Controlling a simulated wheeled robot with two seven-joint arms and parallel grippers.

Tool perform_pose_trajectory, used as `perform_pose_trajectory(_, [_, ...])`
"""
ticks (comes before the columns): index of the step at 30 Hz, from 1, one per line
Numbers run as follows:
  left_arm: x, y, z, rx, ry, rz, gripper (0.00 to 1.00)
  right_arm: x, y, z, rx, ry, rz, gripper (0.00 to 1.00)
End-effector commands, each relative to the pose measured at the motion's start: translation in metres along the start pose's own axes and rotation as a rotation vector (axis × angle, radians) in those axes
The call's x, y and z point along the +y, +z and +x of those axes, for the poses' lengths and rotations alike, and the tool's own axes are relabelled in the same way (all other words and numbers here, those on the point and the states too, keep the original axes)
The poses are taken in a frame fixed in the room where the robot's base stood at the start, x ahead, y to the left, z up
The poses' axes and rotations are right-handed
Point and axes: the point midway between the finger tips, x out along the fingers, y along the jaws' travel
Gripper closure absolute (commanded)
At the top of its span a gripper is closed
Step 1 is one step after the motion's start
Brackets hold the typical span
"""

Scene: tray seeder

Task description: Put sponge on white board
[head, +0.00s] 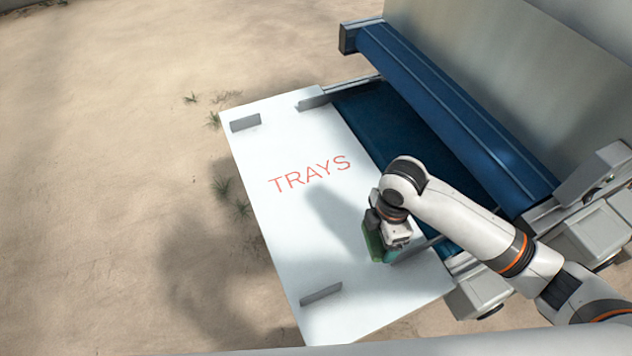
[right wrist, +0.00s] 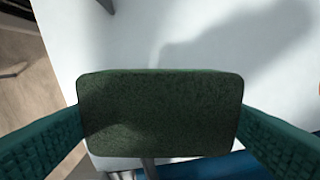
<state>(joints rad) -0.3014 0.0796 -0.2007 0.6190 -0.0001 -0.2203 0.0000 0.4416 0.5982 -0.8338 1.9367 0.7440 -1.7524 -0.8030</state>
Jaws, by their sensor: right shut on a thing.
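The sponge (right wrist: 160,113) is a dark green rounded block, seen in the right wrist view between the two teal fingers of my right gripper. In the head view the sponge (head: 372,243) shows as a green edge below my right gripper (head: 387,250), mostly hidden by the gripper. The gripper is shut on it, over the right edge part of the white board (head: 310,230) marked TRAYS. I cannot tell whether the sponge touches the board. The board also fills much of the right wrist view (right wrist: 130,40). My left gripper is not in view.
Small grey upright brackets stand on the board, such as one at the front (head: 320,293) and one at the far left (head: 245,122). A blue conveyor belt (head: 390,130) and a blue roller (head: 450,110) lie right of the board. The board's middle and left are clear.

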Motion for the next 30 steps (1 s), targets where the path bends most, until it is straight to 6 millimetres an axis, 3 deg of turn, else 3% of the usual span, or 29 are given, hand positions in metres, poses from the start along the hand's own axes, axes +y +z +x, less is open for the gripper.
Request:
perform_pose_trajectory(12, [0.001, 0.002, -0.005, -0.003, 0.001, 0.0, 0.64, -0.043, 0.012, -0.017, 0.007, -0.001, -1.094, 0.33])
perform_pose_trajectory(18, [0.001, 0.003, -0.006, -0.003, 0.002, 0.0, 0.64, -0.059, 0.016, -0.024, 0.012, 0.002, -1.522, 0.33])
perform_pose_trajectory(25, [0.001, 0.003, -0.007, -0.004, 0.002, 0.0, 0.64, -0.066, 0.018, -0.025, 0.014, 0.007, -1.758, 0.33])
perform_pose_trajectory(30, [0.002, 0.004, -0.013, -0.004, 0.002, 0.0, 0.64, -0.065, 0.018, 0.0, 0.009, 0.01, -1.783, 0.33])
